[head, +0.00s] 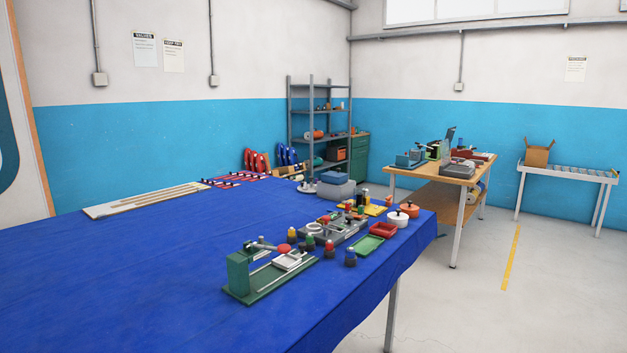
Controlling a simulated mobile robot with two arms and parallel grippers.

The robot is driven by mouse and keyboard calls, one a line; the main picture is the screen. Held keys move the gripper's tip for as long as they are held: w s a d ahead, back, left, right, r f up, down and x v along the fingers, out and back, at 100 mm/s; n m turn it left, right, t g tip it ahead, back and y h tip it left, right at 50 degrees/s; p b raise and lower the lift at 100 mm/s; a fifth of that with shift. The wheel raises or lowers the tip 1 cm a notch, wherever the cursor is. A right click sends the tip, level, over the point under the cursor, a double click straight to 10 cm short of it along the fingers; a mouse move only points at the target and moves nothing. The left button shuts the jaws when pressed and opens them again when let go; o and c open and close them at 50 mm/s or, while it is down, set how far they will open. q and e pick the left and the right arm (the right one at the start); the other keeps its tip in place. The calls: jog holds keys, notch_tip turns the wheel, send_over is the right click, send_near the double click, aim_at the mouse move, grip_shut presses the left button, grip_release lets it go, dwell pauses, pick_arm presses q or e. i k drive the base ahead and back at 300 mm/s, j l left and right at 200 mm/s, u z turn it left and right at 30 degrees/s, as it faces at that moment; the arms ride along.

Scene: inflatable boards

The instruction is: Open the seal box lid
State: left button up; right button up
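I cannot tell for sure which thing is the seal box. Neither of my grippers is in view, so nothing touches these things in this view.
A green clamp fixture (238,272) with a red knob stands at the front of the blue table (130,290). Several small dark bottles with coloured tops stand beside it. The table's left part is clear. A wooden workbench (466,172) and a roller stand (572,174) are to the right.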

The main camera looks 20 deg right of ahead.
aim_at(332, 174)
jog(key=i+l, duration=0.2)
jog(key=l, duration=0.15)
jog(key=i+l, duration=0.15)
jog(key=l, duration=0.25)
jog(key=i+l, duration=0.2)
jog(key=l, duration=0.15)
jog(key=i+l, duration=0.2)
jog(key=l, duration=0.15)
jog(key=i+l, duration=0.15)
jog(key=l, duration=0.25)
jog(key=i+l, duration=0.2)
jog(key=l, duration=0.15)
jog(key=i+l, duration=0.2)
jog(key=l, duration=0.15)
jog(key=i+l, duration=0.15)
jog(key=l, duration=0.75)
jog(key=k+u, duration=0.15)
jog(key=u, duration=0.3)
jog(key=k+u, duration=0.1)
jog(key=u, duration=0.3)
jog(key=k+j+u, duration=0.1)
jog(key=u, duration=0.35)
jog(key=i+l+u, duration=0.1)
jog(key=l+u, duration=0.25)
jog(key=l, duration=0.85)
jog(key=l+u, duration=0.35)
jog(key=l, duration=0.85)
